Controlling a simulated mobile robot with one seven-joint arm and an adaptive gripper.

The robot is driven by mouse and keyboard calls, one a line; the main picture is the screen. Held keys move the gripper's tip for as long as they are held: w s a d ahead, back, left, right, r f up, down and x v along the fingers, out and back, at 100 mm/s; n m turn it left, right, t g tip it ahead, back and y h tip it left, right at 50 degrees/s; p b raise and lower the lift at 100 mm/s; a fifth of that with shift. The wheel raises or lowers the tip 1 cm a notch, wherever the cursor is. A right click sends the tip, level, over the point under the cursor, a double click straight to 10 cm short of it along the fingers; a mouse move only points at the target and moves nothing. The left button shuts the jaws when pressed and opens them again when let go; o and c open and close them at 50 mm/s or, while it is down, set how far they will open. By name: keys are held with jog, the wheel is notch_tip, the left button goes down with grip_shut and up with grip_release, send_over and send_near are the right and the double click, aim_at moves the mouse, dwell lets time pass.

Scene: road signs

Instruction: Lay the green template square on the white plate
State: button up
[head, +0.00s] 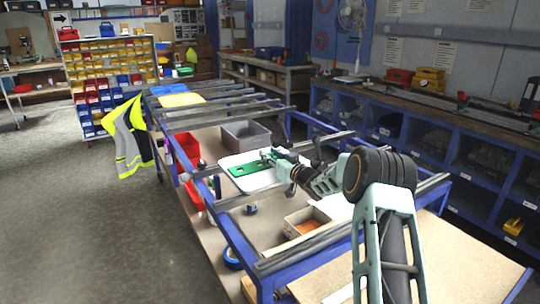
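The green template square (246,169) is a flat green piece with a small hole, seen over the white plate (262,183). I cannot tell whether it rests on the plate or is held just above it. The white plate is a pale rounded sheet lying on the blue-framed rack. My gripper (272,161) reaches in from the right, at the right end of the green template. Its fingers are small and overlap the green piece, so I cannot tell whether they are closed on it.
A grey bin (245,136) stands behind the plate, and a red bin (188,158) is to its left. A shallow box (306,222) sits nearer, below my arm. Metal bars (232,199) cross the blue rack. A hi-vis vest (128,137) hangs at the rack's far left.

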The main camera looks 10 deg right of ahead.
jog(key=shift+o, duration=0.4)
jog(key=shift+s+r, duration=0.1)
jog(key=v, duration=1.1)
jog(key=shift+s+d, duration=0.15)
jog(key=shift+s, duration=0.25)
